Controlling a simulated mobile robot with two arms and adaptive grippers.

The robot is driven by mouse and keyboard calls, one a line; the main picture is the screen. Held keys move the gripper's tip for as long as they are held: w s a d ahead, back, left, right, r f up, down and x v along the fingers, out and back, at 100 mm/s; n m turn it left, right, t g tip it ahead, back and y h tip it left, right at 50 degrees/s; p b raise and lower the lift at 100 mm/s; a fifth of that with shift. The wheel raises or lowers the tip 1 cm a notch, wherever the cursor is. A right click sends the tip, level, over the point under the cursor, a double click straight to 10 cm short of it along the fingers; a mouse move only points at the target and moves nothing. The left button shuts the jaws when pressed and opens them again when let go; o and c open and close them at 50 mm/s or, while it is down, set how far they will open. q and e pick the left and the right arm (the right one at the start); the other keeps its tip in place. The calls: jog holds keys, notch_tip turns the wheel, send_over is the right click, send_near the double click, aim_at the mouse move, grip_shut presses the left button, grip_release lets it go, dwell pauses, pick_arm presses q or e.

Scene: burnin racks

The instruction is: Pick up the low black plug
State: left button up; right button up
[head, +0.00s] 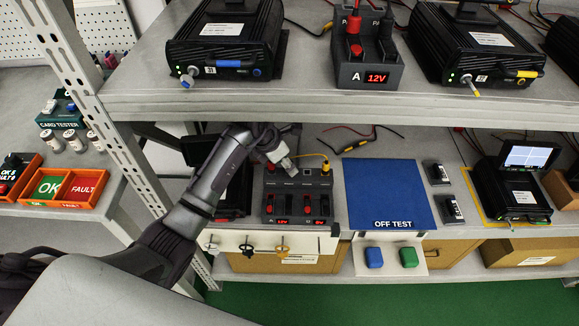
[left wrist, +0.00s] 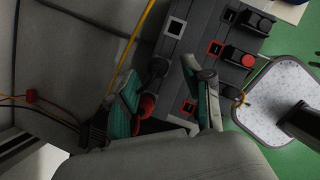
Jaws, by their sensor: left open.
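A dark grey supply block (head: 297,180) with black and red plugs and two lit red displays stands on the lower shelf. My left gripper (head: 287,166) is over its back left part, and the fingertips are small there. In the left wrist view my left gripper (left wrist: 165,72) is open, with teal-padded fingers on either side of a black plug (left wrist: 155,70). A red plug part (left wrist: 147,106) shows beside the left finger. Whether the fingers touch the plug I cannot tell. Another black plug (left wrist: 260,23) and a red plug (left wrist: 239,57) sit farther right on the block.
A blue OFF TEST mat (head: 385,190) lies right of the block. The upper shelf (head: 330,103) hangs above my arm, carrying another 12V block (head: 365,70). Hooks with rings (head: 248,246) hang at the lower shelf's front. A yellow cable (head: 312,155) runs behind the block.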

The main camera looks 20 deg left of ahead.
pick_arm(q)
jog(key=shift+x, duration=1.2)
grip_shut()
pick_arm(e)
jog(key=shift+s, duration=0.4)
pick_arm(q)
jog(key=shift+a+r, duration=0.1)
notch_tip(320, 180, up, 4)
jog(key=shift+w+f, duration=0.1)
jog(key=shift+f, duration=0.1)
jog(key=s+d, duration=0.2)
jog(key=s, duration=0.6)
jog(key=s+d+b, duration=0.1)
jog(key=s+d, duration=0.2)
jog(key=s, duration=0.6)
jog(key=shift+s, duration=0.25)
pick_arm(e)
jog(key=shift+w+f, duration=0.1)
jog(key=shift+f, duration=0.7)
pick_arm(q)
jog(key=shift+f, duration=0.1)
